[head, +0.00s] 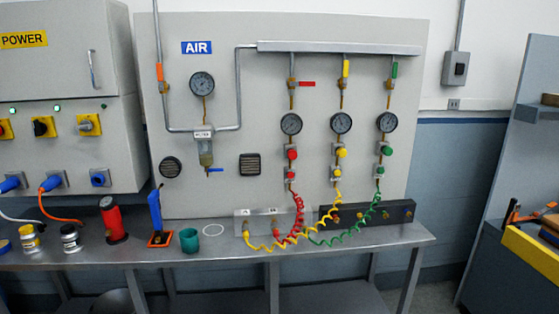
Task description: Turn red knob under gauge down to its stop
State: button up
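The red knob (291,153) sits on the air panel, just below the left gauge (291,124) of the row of three. A smaller red fitting (290,174) is below it, with a red coiled hose (298,205) hanging down from there. The knob's exact turned position is too small to tell, and so is the needle reading on the gauge. The red valve handle (307,84) above the gauge lies horizontal. My gripper is not in view.
Yellow (340,153) and green (386,151) knobs sit to the right under their own gauges. The metal bench (340,246) below holds a manifold block (240,219), a teal cup (189,241) and a red cylinder (113,218). The space before the panel looks clear.

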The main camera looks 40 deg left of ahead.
aim_at(292, 155)
jog(key=u, duration=2.05)
jog(key=i, duration=0.4)
jog(key=u, duration=0.05)
